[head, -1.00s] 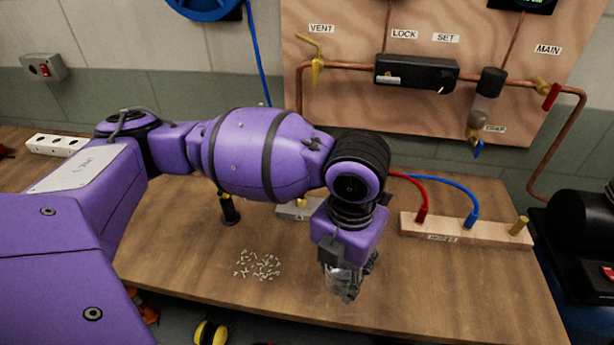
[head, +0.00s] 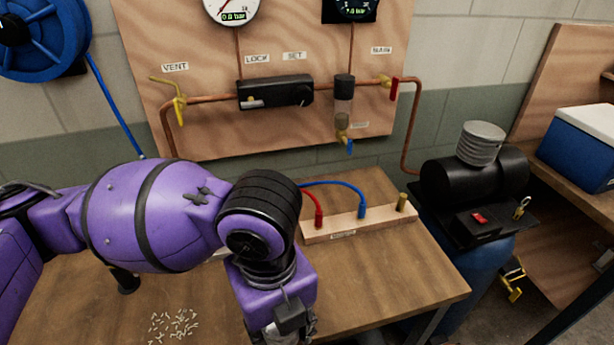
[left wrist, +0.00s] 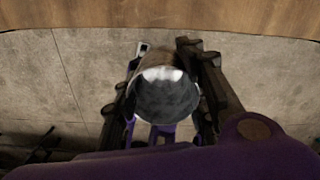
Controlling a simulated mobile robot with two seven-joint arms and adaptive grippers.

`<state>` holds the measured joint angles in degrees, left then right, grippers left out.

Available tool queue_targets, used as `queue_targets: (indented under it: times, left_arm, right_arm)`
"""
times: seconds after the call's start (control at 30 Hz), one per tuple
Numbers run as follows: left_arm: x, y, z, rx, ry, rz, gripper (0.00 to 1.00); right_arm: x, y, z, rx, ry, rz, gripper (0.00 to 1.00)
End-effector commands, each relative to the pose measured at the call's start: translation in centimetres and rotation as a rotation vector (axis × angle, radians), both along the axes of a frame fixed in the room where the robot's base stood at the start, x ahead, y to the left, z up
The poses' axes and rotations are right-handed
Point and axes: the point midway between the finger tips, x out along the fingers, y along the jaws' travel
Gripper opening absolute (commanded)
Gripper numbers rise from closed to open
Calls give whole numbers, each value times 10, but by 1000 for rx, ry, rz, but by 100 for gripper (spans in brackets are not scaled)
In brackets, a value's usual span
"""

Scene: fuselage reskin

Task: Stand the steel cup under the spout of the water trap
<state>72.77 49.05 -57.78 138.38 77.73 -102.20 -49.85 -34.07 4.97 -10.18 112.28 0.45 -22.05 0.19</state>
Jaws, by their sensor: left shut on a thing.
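The steel cup (left wrist: 165,92) is between the two fingers of my left gripper (left wrist: 168,75) in the left wrist view. The fingers are shut on its sides, and its round end faces the camera. In the head view my left gripper (head: 283,331) is low in the picture over the table's front part, cut by the lower edge, and the cup is mostly hidden. The water trap (head: 343,102) hangs on the wall board at upper right of the gripper. Its brass spout (head: 342,136) with a blue lever points down above the table's back. My right gripper is not in view.
A wooden block (head: 340,224) with red and blue hoses stands on the table (head: 405,270), in front of the trap. Small loose pieces (head: 173,325) lie at the left. A black compressor (head: 470,180) stands beyond the right edge. The tabletop right of my gripper is clear.

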Motion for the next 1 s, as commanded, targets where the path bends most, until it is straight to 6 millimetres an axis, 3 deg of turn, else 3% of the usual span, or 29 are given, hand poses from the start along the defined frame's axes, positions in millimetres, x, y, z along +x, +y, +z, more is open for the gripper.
queue_targets:
  times: [0.57,0.8,1.0]
  left_arm:
    - [51,32,12,-32,2,1532,12]
    - [75,63,16,-38,10,2191,12]
    - [91,101,19,-34,8,2572,12]
  right_arm:
    - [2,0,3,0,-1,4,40]
    - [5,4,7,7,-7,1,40]
    - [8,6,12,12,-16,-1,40]
